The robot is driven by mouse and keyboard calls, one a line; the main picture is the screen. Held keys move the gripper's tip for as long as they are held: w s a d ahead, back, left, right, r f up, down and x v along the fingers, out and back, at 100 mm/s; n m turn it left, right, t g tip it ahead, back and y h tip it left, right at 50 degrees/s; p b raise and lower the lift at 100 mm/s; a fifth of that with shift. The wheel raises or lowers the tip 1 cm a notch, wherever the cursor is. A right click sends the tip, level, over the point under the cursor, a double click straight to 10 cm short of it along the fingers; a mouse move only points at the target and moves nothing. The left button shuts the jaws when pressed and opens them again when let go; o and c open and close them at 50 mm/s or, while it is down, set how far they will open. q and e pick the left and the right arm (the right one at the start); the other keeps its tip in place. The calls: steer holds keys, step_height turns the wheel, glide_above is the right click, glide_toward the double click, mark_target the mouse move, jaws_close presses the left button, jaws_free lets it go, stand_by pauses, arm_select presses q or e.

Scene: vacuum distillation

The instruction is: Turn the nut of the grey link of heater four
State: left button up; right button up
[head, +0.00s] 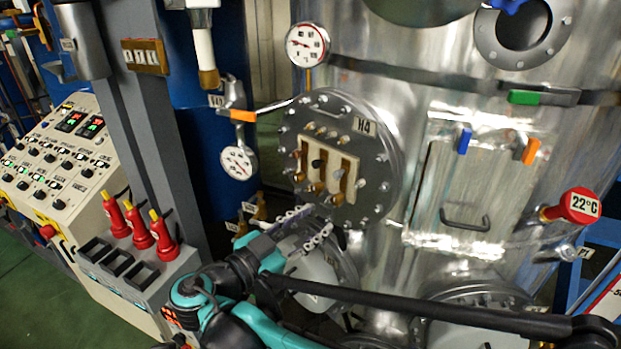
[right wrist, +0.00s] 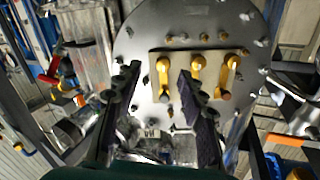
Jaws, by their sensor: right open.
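The round heater flange marked H4 (head: 364,126) is on the steel vessel, with a pale terminal panel at its middle. The panel carries upright links with knob-like nuts. In the right wrist view the flange (right wrist: 140,35) appears turned over, with brass-coloured links (right wrist: 197,75) on the panel. I cannot clearly tell which link is grey; a finger partly covers the panel. My right gripper (head: 320,219) is open and empty, below the H4 panel in the head view. In the right wrist view its fingers (right wrist: 160,71) stand apart before the flange. My left gripper is not in view.
A round gauge (head: 307,44) is above the flange and another gauge (head: 238,162) to its left. A hatch with a handle (head: 465,218) is to the right. A red 22°C thermometer (head: 578,206) sticks out farther right. A control console (head: 62,160) stands left.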

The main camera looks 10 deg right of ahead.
mark_target(335, 201)
steer(key=shift+m, duration=0.4)
steer(key=x, duration=0.4)
steer(key=r+x, duration=0.1)
steer(key=x, duration=0.1)
steer(key=shift+w+a, duration=0.1)
steer(key=shift+w+d, duration=0.45)
steer(key=shift+d, duration=0.05)
jaws_close()
